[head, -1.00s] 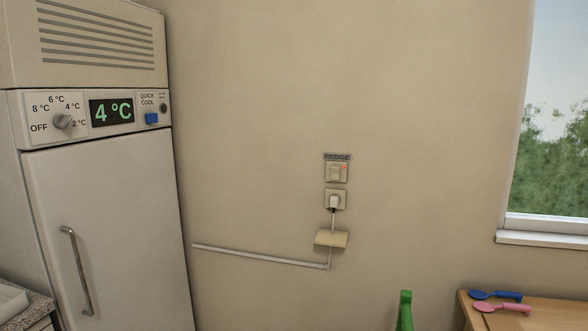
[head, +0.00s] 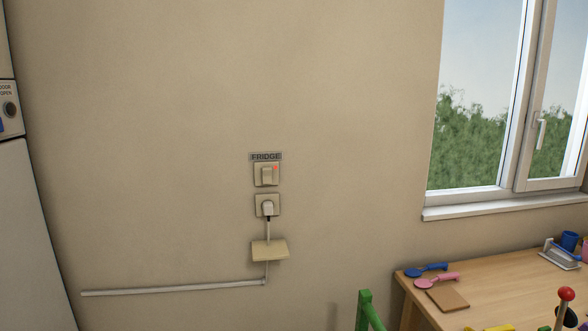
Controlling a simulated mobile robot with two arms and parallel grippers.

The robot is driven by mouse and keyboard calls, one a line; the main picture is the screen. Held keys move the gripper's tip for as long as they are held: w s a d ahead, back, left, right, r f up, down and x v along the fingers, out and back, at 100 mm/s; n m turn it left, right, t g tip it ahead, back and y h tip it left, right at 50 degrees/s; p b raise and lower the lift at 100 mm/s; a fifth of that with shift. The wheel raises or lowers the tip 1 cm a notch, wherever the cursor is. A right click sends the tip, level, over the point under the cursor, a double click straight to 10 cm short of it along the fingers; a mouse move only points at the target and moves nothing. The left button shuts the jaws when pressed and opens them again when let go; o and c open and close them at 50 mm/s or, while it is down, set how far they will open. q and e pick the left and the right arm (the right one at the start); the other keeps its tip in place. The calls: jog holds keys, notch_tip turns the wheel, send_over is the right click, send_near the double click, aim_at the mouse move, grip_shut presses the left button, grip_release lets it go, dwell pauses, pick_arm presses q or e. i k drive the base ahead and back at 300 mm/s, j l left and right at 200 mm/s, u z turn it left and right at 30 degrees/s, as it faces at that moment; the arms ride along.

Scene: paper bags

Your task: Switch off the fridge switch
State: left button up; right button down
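The fridge switch (head: 266,174) is a beige wall switch under a dark label reading FRIDGE (head: 265,157). A small red light (head: 276,168) glows at its upper right. Just below it is a socket (head: 267,205) with a white plug in it, and a cord runs down from the plug. The fridge (head: 35,240) shows only as its right edge at the far left. Neither of my grippers is in the head view.
A small beige ledge (head: 270,251) and a pale cable duct (head: 175,288) are on the wall below the socket. A green frame (head: 366,307) stands at the bottom. A wooden table (head: 500,290) with spoons and other items is at the right, under a window (head: 500,100).

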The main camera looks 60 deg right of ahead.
aim_at(266, 172)
jog(key=i+l+z, duration=0.15)
jog(key=i+z, duration=0.6)
jog(key=z, duration=0.2)
jog(key=i+z, duration=0.45)
jog(key=i+j+z, duration=0.15)
